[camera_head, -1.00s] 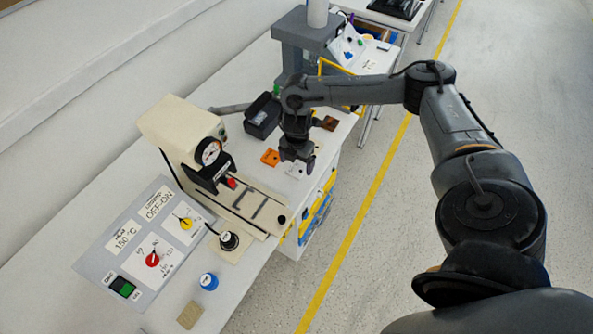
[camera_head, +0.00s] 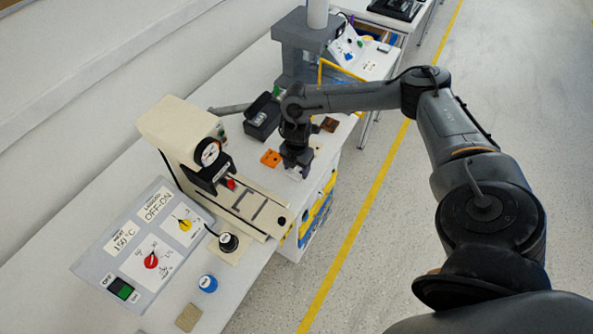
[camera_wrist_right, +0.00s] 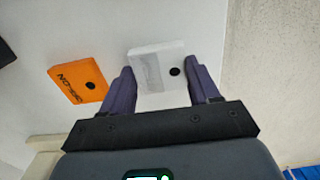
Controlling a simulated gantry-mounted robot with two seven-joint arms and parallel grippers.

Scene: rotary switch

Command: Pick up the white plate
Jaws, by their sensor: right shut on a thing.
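The white plate (camera_wrist_right: 160,62) is a small rectangle with a dark round hole near its right end. In the right wrist view it sits between the two purple fingers of my right gripper (camera_wrist_right: 160,78), which touch its left and right edges. My right gripper (camera_head: 297,170) is shut on the plate at the bench, and in the head view it hides most of it. I cannot tell whether the plate is clear of the bench top. My left gripper is not in view.
An orange plate (camera_head: 270,158) lies just left of the gripper, and a brown plate (camera_head: 329,124) lies beyond it. A black box (camera_head: 262,117) stands behind. A beige press with a gauge (camera_head: 190,140) is at the left. The bench edge is close on the right.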

